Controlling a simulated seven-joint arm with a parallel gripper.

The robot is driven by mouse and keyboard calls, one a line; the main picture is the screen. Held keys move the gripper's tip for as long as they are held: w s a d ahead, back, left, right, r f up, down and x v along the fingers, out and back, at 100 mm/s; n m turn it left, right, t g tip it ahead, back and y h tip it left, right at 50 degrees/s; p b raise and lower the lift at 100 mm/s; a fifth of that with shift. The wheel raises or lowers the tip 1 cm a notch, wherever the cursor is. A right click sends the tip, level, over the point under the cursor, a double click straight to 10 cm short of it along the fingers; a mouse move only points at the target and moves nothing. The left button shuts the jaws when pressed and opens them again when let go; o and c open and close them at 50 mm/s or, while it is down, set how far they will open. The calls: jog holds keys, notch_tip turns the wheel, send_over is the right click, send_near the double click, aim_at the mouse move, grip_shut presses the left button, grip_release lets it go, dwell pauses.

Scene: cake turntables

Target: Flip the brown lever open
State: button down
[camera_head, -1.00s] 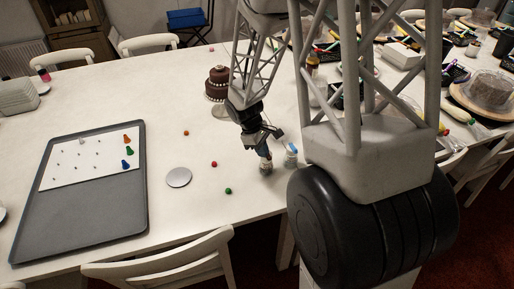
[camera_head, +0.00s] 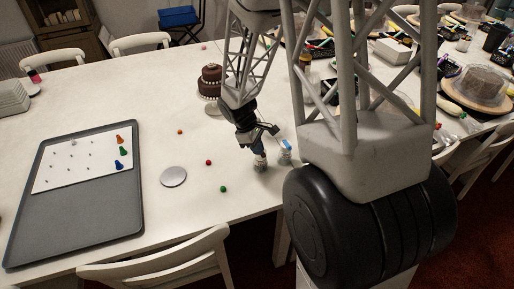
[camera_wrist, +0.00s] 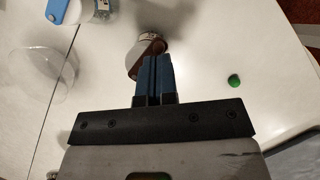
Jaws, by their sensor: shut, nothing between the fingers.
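A small jar (camera_wrist: 138,62) with a pale band and a brown lever (camera_wrist: 153,47) on top stands on the white table. In the wrist view my gripper (camera_wrist: 156,57) has its blue fingers together, with the tips over or against the brown lever. Contact cannot be told for sure, and the fingers hide part of the lever. In the head view my gripper (camera_head: 257,152) points down at the jar (camera_head: 260,164) near the table's front edge. The lever is too small to make out there.
A container with a blue lid (camera_head: 286,146) stands just right of the jar; the blue lid (camera_wrist: 61,12) is upper left in the wrist view, near a clear round dish (camera_wrist: 45,75). A green ball (camera_wrist: 234,81), chocolate cake (camera_head: 211,80) and grey tray (camera_head: 75,215) are around.

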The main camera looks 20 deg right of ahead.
jog(key=shift+s+d+n, duration=0.1)
jog(key=shift+d+n, duration=0.1)
jog(key=shift+n, duration=0.5)
jog(key=n, duration=0.1)
jog(key=n+t, duration=0.1)
jog(key=shift+s+d+n+h, duration=0.15)
jog(key=shift+d+n+h, duration=0.15)
jog(key=shift+d+h, duration=0.1)
jog(key=n+t, duration=0.1)
jog(key=n, duration=0.1)
jog(key=d+n+t, duration=0.1)
jog(key=n, duration=0.1)
jog(key=shift+d+n, duration=0.1)
jog(key=shift+n, duration=0.2)
jog(key=n, duration=0.1)
jog(key=d+n+t, duration=0.1)
jog(key=n, duration=0.3)
jog(key=shift+w+d+t, duration=0.2)
jog(key=shift+w+t, duration=0.15)
jog(key=shift+t, duration=0.05)
jog(key=shift+w+d+n+t+y, duration=0.2)
jog(key=shift+n+t+y, duration=0.2)
jog(key=shift+n, duration=0.7)
jog(key=shift+w+d, duration=0.1)
jog(key=shift+w, duration=0.15)
jog(key=shift+w+a, duration=0.35)
jog(key=shift+a, duration=0.3)
